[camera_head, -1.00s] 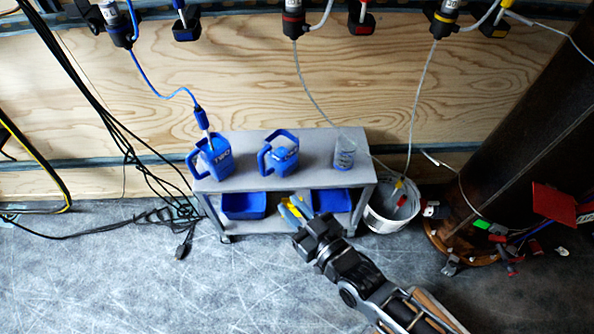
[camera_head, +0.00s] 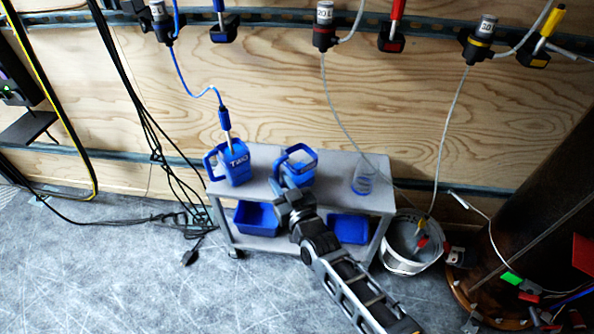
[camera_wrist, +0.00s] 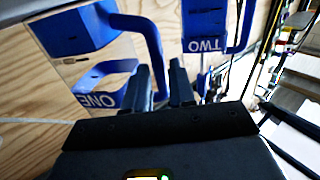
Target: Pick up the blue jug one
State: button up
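The blue jug marked ONE (camera_wrist: 100,97) fills the left of the wrist view, where it appears upside down. In the head view the same jug (camera_head: 303,174) stands on the cart's top shelf, partly hidden by my gripper (camera_head: 281,184). In the wrist view the two dark fingers of my gripper (camera_wrist: 160,88) are apart. The loop of the jug's blue handle (camera_wrist: 156,45) reaches down between or just behind them; contact cannot be told. The blue jug marked TWO (camera_head: 237,166) stands left of it with a tube tip in its top. It also shows in the wrist view (camera_wrist: 203,25).
The grey cart (camera_head: 340,166) also holds a clear beaker (camera_head: 362,178) on top and blue bins (camera_head: 256,218) below. A white bucket (camera_head: 412,258) stands right of the cart. Cables hang at the left, and thin tubes hang from the wall fittings.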

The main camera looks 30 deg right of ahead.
jog(key=shift+w+d, duration=0.1)
jog(key=shift+w, duration=1.35)
jog(key=shift+c, duration=0.2)
grip_shut()
